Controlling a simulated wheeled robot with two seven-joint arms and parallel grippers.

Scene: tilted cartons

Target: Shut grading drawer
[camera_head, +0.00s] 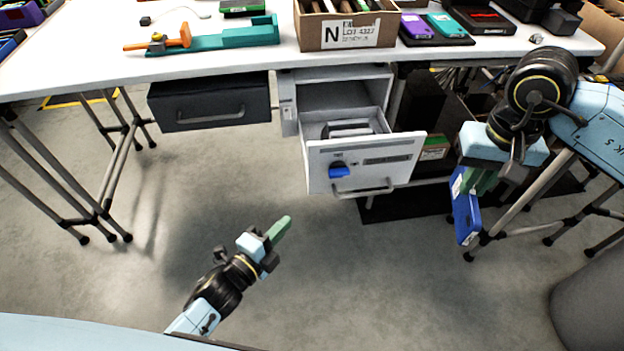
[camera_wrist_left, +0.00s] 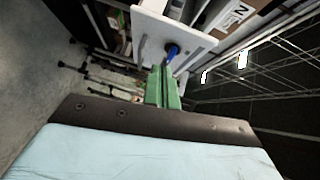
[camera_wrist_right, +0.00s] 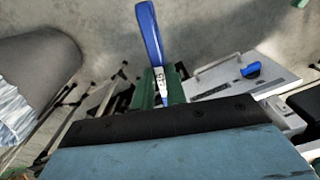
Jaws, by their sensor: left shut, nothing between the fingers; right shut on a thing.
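The grading drawer (camera_head: 362,165) under the table is pulled open, with a white front, a bar handle (camera_head: 362,191) and a blue knob (camera_head: 339,170). Grey items lie inside it. My left gripper (camera_head: 284,226) is shut and empty, low in front of the table and apart from the drawer; its green fingers (camera_wrist_left: 163,88) point towards the drawer front (camera_wrist_left: 172,35) in the left wrist view. My right gripper (camera_head: 478,183) is shut on a blue flat object (camera_head: 465,209), right of the drawer; the blue object (camera_wrist_right: 151,35) also shows in the right wrist view.
A dark drawer (camera_head: 210,103) left of the open one is closed. The white table (camera_head: 290,60) above holds a carton (camera_head: 347,30) marked N, phones (camera_head: 420,28) and a teal fixture (camera_head: 225,38). A dark shelf with boxes stands behind the drawer's right side. The floor in front is clear.

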